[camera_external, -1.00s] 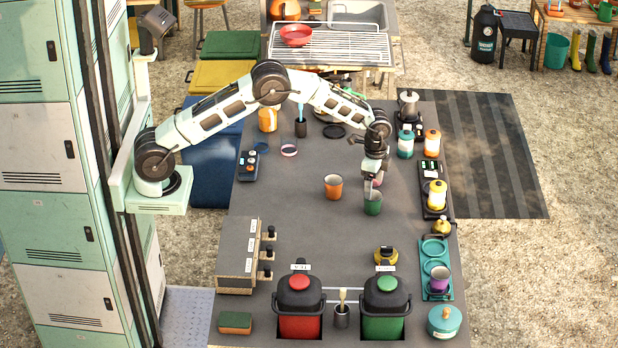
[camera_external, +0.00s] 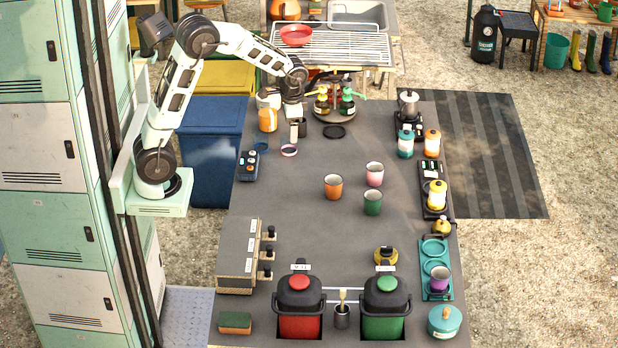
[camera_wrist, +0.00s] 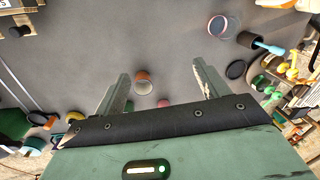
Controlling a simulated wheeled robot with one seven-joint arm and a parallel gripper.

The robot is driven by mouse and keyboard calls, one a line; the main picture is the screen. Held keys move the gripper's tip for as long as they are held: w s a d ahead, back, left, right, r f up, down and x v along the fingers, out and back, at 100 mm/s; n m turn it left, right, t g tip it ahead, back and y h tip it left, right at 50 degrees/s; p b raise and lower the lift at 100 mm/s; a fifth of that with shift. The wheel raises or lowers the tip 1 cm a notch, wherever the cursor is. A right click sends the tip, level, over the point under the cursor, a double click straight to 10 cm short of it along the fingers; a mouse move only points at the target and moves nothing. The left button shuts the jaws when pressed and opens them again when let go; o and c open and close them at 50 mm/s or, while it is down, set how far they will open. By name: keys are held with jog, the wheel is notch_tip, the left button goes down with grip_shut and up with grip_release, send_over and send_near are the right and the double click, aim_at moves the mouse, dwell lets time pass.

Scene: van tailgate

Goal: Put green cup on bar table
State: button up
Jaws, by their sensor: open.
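The green cup (camera_external: 372,202) stands upright on the grey tabletop (camera_external: 300,225), right of its middle. A pink cup (camera_external: 375,173) stands just behind it, and an orange cup (camera_external: 333,186) stands to its left. I cannot tell whether this tabletop is the bar table. My gripper (camera_external: 297,134) is above the far left of the tabletop, well away from the green cup. In the wrist view my gripper (camera_wrist: 160,85) is open and empty, with the orange cup (camera_wrist: 142,83) below, seen between the fingers. The green cup is not clear there.
Pump bottles (camera_external: 346,101) stand at the back. Red (camera_external: 299,312) and green (camera_external: 383,315) canisters stand at the front.

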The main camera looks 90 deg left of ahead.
jog(key=s+d+n, duration=0.2)
jog(key=s, duration=0.8)
jog(key=s+d+f+n+h, duration=0.1)
jog(key=s+d+n, duration=0.1)
jog(key=s, duration=0.8)
jog(key=shift+d+f+n, duration=0.25)
jog(key=shift+d+n, duration=0.15)
jog(key=shift+n, duration=0.2)
